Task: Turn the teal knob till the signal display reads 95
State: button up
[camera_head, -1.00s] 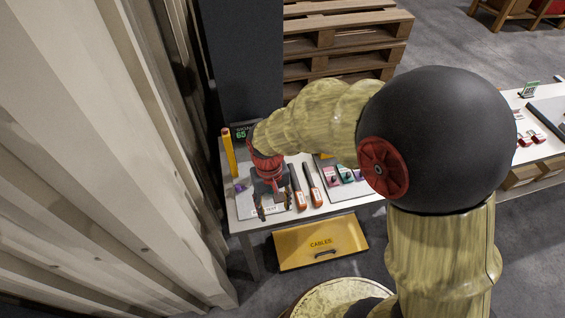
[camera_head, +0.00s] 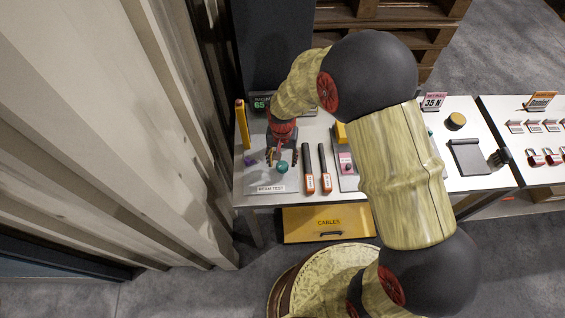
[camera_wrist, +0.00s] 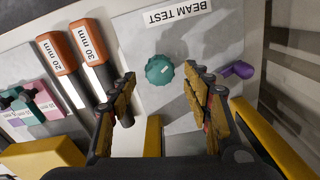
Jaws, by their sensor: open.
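The teal knob (camera_head: 282,167) sits on a light grey plate labelled BEAM TEST on the table near its left end. It also shows in the wrist view (camera_wrist: 159,70), round with a lobed rim. My gripper (camera_head: 284,158) points down above the plate, just behind the knob in the head view. In the wrist view its two fingers (camera_wrist: 159,84) are spread apart and empty, with the knob beyond and between their tips, apart from both. The signal display (camera_head: 260,102) stands at the back of the table, partly hidden by my arm; its green digits look like 65.
A purple piece (camera_wrist: 237,70) lies beside the knob. Two orange-ended tools marked 20 mm (camera_wrist: 62,72) and 30 mm (camera_wrist: 88,56) lie on the other side. A yellow post (camera_head: 242,125) stands at the table's left end, near the corrugated wall (camera_head: 120,130).

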aim_at(282, 167)
jog(key=shift+f, duration=1.35)
jog(key=shift+c, duration=1)
jog(key=c, duration=1)
jog(key=shift+o, duration=0.2)
jog(key=shift+n, duration=2.9)
jog(key=o, duration=1.2)
jog(key=shift+c, duration=0.2)
